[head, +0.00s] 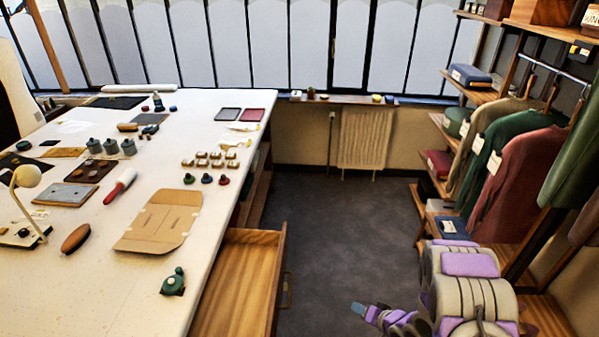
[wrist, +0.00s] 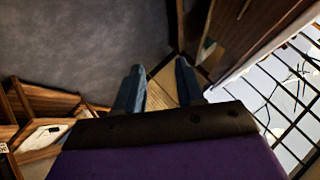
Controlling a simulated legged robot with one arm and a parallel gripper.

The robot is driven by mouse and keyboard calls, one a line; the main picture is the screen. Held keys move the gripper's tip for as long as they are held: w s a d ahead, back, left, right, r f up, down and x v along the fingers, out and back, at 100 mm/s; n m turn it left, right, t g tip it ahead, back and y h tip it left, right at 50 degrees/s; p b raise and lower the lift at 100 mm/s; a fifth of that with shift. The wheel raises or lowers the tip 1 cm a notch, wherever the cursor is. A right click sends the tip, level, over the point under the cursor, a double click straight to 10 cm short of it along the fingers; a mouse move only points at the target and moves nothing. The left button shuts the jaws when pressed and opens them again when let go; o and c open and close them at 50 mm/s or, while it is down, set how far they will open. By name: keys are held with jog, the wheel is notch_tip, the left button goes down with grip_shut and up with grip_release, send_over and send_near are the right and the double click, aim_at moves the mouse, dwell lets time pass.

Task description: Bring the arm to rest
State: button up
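My arm, grey and purple, shows at the lower right of the head view, beside the clothes rack and over the floor.
The long white table (head: 110,290) fills the left, with an open wooden drawer (head: 240,285) jutting into the aisle. Shelves and hanging garments (head: 520,185) line the right. The dark floor (head: 335,225) between is clear up to the radiator (head: 366,138).

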jog(key=s+d+r+n+g+h, duration=0.1)
jog(key=d+r+g+h, duration=0.2)
jog(key=d+r+h, duration=0.7)
jog(key=s+a+r+g+y, duration=0.1)
jog(key=s+r, duration=0.5)
jog(key=r, duration=0.3)
jog(key=s+a+r+g, duration=0.1)
jog(key=s+r+g, duration=0.1)
jog(key=s+r, duration=0.5)
jog(key=s+a+r+n+g+y, duration=0.1)
jog(key=s+a+r, duration=0.4)
jog(key=s, duration=0.6)
jog(key=s+a+r+n+g+y, duration=0.1)
jog(key=s+a+r+g+y, duration=0.1)
jog(key=s+a+r, duration=0.4)
jog(key=s+a+g, duration=0.1)
jog(key=s+a, duration=0.2)
jog(key=s, duration=0.1)
jog(key=shift+s+a+r+n+y, duration=0.2)
jog(key=shift+s+r+n+y, duration=0.1)
jog(key=shift+s+y, duration=0.1)
